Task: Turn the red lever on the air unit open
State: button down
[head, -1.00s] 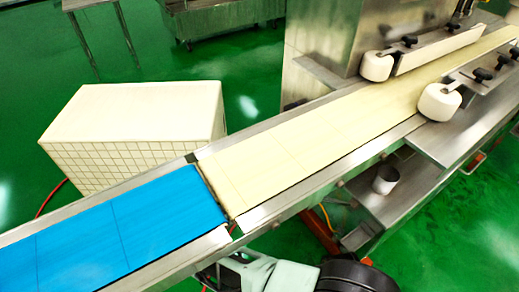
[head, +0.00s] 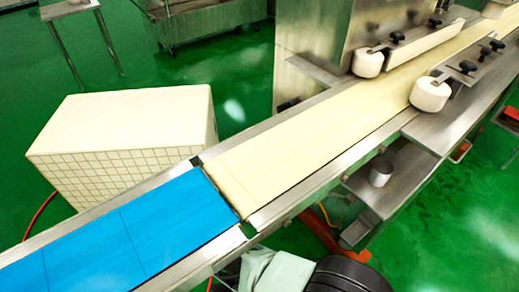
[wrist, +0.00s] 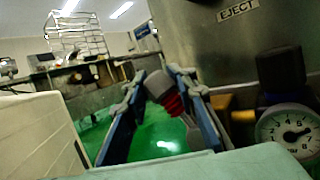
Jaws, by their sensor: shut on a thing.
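In the wrist view, my gripper (wrist: 157,88) has its two blue-and-grey fingers on either side of the red lever (wrist: 173,103). The fingers are shut on it. A grey, rounded part shows just beyond the red part, and a pale grey piece lies below it. The air unit's round pressure gauge (wrist: 288,131), with a dark knob above, is at the right. The exact contact at the fingertips is hard to make out. The head view shows neither lever nor fingertips; only part of my arm is at its bottom edge.
A conveyor with a blue belt (head: 110,240) and a cream belt (head: 300,150) crosses the head view. A white tiled block (head: 125,125) stands behind it. A metal cup (head: 381,172) sits on the lower shelf. A panel marked EJECT (wrist: 238,12) rises above the gauge.

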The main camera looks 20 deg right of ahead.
jog(key=m+h, duration=0.1)
jog(key=s+m+h, duration=0.1)
jog(key=m, duration=0.1)
jog(key=s+d+m+h, duration=0.1)
jog(key=m, duration=0.1)
jog(key=shift+s+d+g, duration=0.1)
jog(key=shift+g, duration=0.2)
jog(key=shift+s+r+m+h, duration=0.1)
jog(key=shift+s+m+h, duration=0.05)
jog(key=shift+m+h, duration=0.25)
jog(key=shift+s+r+m, duration=0.1)
jog(key=shift+m, duration=0.2)
jog(key=c, duration=1.7)
grip_release()
jog(key=shift+o, duration=0.6)
jog(key=shift+r+h, duration=0.15)
jog(key=shift+h, duration=0.15)
jog(key=s+a+f, duration=0.1)
jog(key=s+a, duration=0.9)
jog(key=shift+s+a+f, duration=0.15)
jog(key=shift+a+f, duration=0.1)
